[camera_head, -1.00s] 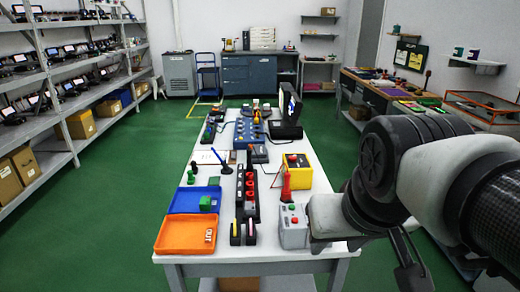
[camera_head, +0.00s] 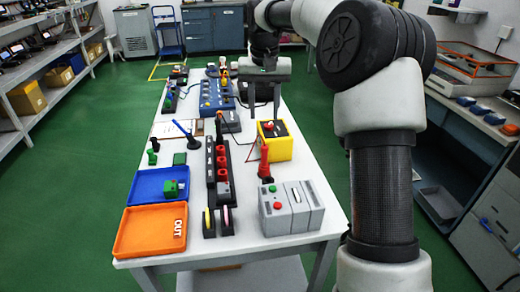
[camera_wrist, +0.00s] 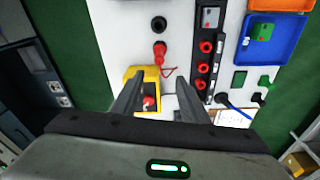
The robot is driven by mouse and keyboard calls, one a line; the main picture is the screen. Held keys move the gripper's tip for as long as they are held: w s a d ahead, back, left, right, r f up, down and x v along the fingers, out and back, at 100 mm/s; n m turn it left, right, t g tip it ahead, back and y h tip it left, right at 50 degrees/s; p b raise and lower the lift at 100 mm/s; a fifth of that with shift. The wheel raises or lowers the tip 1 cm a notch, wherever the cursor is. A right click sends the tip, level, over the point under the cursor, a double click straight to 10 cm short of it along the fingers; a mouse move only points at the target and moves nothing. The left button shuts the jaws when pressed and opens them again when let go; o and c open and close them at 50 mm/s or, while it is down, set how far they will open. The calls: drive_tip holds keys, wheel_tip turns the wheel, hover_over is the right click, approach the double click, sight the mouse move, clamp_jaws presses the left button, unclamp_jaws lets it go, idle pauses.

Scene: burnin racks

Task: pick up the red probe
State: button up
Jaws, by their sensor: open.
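The red probe (camera_head: 264,157) stands upright on the white table, left of the yellow box (camera_head: 276,147). In the wrist view the red probe (camera_wrist: 160,52) shows from above, with a thin red cord beside it, just beyond the fingertips. The yellow box (camera_wrist: 134,73) lies partly under the left finger there. My gripper (camera_head: 263,114) is open and empty. It points down above the table, farther back than the probe. Its fingers (camera_wrist: 158,80) are apart, with a red button on the box showing between them.
A black strip with red sockets (camera_head: 221,165) runs left of the probe. A grey box (camera_head: 300,210) stands in front of it. Blue (camera_head: 150,184) and orange (camera_head: 135,232) trays lie at the left. Blue equipment (camera_head: 213,96) stands behind.

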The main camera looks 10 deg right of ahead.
sight(264, 147)
drive_tip(key=f+b, duration=0.1)
drive_tip(key=f, duration=0.4)
drive_tip(key=w+f+b, duration=0.1)
drive_tip(key=f, duration=0.5)
drive_tip(key=f+b, duration=0.2)
drive_tip(key=f, duration=0.4)
drive_tip(key=shift+w+d, duration=0.25)
drive_tip(key=shift+w, duration=0.1)
clamp_jaws()
